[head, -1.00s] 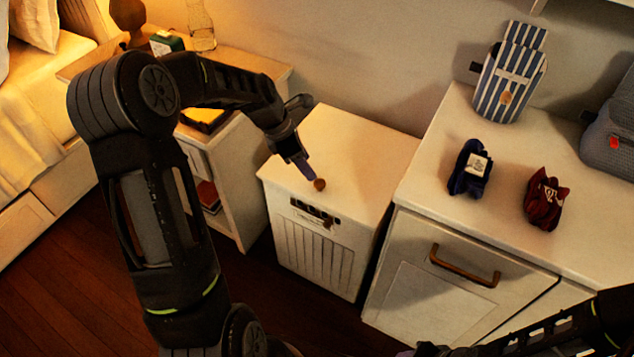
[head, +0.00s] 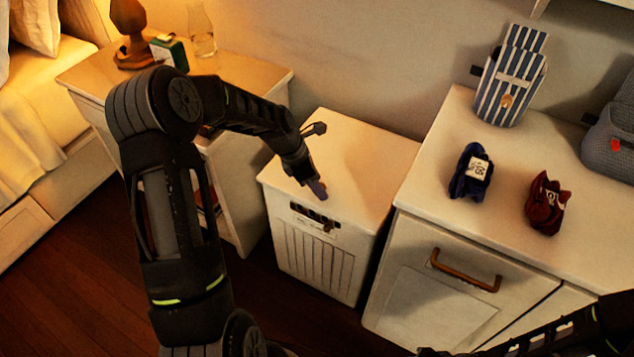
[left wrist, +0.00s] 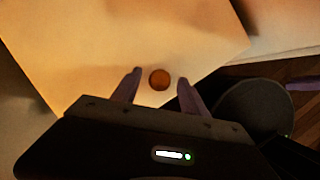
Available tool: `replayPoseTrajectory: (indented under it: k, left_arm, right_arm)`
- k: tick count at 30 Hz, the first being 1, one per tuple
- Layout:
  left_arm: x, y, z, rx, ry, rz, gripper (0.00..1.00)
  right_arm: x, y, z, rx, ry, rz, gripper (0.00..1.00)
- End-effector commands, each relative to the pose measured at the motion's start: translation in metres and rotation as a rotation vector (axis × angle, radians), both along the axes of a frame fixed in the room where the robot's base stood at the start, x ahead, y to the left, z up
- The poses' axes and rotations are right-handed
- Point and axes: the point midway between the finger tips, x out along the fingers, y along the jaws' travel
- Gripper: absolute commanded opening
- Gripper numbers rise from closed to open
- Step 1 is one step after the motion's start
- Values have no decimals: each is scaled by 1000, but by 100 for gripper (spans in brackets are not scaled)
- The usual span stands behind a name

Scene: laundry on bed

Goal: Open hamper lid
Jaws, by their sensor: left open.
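The white hamper (head: 312,255) stands between the nightstand and the dresser, with slatted sides and a dark slot at the front. Its flat lid (head: 352,150) is closed. My left gripper (head: 318,190) is over the lid's front edge, pointing down. In the left wrist view the round brown knob (left wrist: 160,79) shows between the two open fingertips, with a gap visible on each side. In the head view the knob is hidden by the gripper. My right arm (head: 545,332) is at the bottom right, and its gripper is mostly cut off there.
A white dresser (head: 440,295) with a brown handle stands right of the hamper, holding a striped bag (head: 510,85), a blue bundle (head: 470,172) and a red bundle (head: 546,203). A nightstand (head: 245,65) with a lamp base (head: 130,30) stands to the left. The wall is behind.

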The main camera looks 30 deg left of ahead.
Motion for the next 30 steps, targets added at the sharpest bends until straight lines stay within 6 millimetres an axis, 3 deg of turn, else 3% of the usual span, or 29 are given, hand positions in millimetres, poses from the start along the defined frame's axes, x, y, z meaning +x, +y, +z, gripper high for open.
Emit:
replayPoseTrajectory:
  k: [3, 22, 30]
  left_arm:
    - [0, 0, 0, 0, 0, 0, 52]
    - [0, 0, 1, 0, 0, 0, 0]
    - [0, 0, 1, 0, 0, 0, 0]
  right_arm:
    - [0, 0, 0, 0, 0, 0, 36]
    - [0, 0, 0, 0, 0, 0, 36]
    - [0, 0, 0, 0, 0, 0, 36]
